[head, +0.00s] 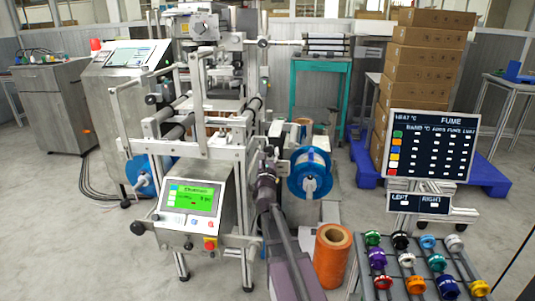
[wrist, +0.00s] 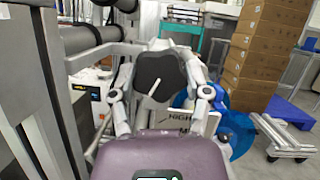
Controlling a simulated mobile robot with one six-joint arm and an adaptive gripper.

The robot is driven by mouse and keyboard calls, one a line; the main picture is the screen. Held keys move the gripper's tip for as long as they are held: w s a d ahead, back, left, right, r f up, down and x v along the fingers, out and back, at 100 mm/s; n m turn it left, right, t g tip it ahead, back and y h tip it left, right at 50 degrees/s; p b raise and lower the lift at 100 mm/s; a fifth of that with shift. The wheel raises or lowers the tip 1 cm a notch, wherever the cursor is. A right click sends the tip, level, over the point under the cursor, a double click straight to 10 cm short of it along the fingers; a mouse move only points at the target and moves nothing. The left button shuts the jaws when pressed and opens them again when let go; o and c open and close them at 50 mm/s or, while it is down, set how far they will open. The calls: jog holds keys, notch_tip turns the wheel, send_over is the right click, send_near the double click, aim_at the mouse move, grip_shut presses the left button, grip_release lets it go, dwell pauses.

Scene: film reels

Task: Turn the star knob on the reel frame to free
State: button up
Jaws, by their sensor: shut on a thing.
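The star knob (wrist: 160,72) is a dark lobed disc with a white pointer line, in the upper middle of the wrist view. The pointer slants from lower left to upper right. My gripper (wrist: 160,85) has a finger on each side of the knob and is shut on it. A white label plate behind the knob shows "HIGH" (wrist: 180,116); the rest of its lettering is partly hidden. In the head view my gripper (head: 268,158) is at the right side of the reel frame (head: 205,150). The knob cannot be made out there.
A blue-flanged reel (head: 310,172) sits just right of my gripper. A control panel with a green screen (head: 190,200) is at the left. An orange roll (head: 332,256) and a rack of coloured rings (head: 415,265) stand at the lower right. Stacked cartons (head: 418,70) are behind.

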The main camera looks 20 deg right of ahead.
jog(key=shift+w+n+t+y, duration=0.15)
jog(key=shift+n+y, duration=0.3)
jog(key=shift+n, duration=0.5)
jog(key=shift+s+n+t+y, duration=0.1)
jog(key=shift+n+t+y, duration=0.25)
jog(key=shift+n, duration=0.6)
jog(key=shift+w, duration=0.1)
jog(key=o, duration=1.2)
jog(key=shift+c, duration=0.2)
